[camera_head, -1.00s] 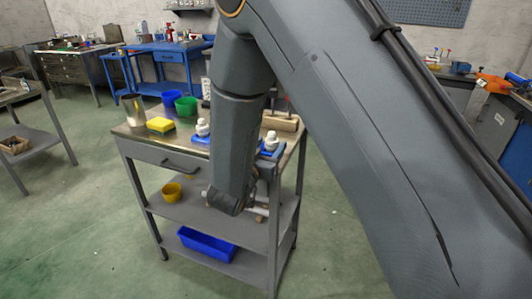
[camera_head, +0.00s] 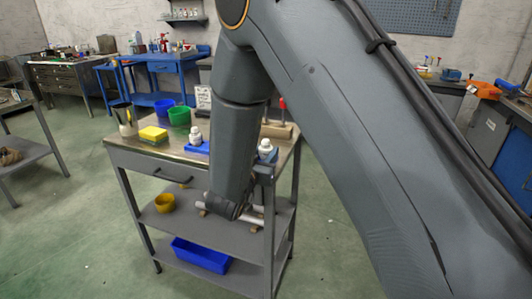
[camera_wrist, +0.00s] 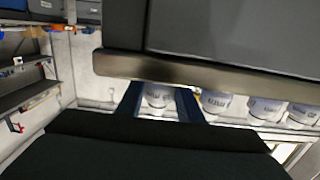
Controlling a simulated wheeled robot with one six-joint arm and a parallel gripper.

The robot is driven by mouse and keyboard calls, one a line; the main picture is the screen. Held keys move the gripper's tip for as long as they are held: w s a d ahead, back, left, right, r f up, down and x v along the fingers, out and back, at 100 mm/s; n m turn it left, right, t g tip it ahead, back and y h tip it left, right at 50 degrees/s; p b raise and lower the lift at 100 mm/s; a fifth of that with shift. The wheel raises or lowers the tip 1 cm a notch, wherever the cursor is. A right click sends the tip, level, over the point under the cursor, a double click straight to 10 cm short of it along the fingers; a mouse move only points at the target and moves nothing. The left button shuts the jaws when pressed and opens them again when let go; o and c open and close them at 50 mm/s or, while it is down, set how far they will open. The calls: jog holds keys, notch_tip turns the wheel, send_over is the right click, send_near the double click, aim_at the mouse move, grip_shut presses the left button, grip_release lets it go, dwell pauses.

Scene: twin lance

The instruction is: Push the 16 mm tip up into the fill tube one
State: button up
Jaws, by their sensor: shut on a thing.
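In the head view my arm crosses the picture and its end hangs at the right side of a grey trolley (camera_head: 125,165), hiding most of my gripper. A pale bar (camera_head: 250,219) shows beside the arm's end at middle-shelf height. White bottle-like pieces on blue bases stand on the trolley top, one left (camera_head: 196,140) and one right (camera_head: 265,147) of the arm. In the wrist view my gripper (camera_wrist: 158,98) has two blue-grey fingers, with a white printed cylinder (camera_wrist: 156,97) showing between them. I cannot tell whether it is held or behind. Neither the tip nor the fill tube is identifiable.
A pale, metallic edge (camera_wrist: 210,75) runs close above the fingers in the wrist view. More white cylinders (camera_wrist: 216,102) stand to the right. A blue tray (camera_head: 200,255) lies on the lowest shelf.

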aim_at(266, 140)
jog(key=shift+r+p, duration=1.95)
jog(key=shift+r, duration=0.6)
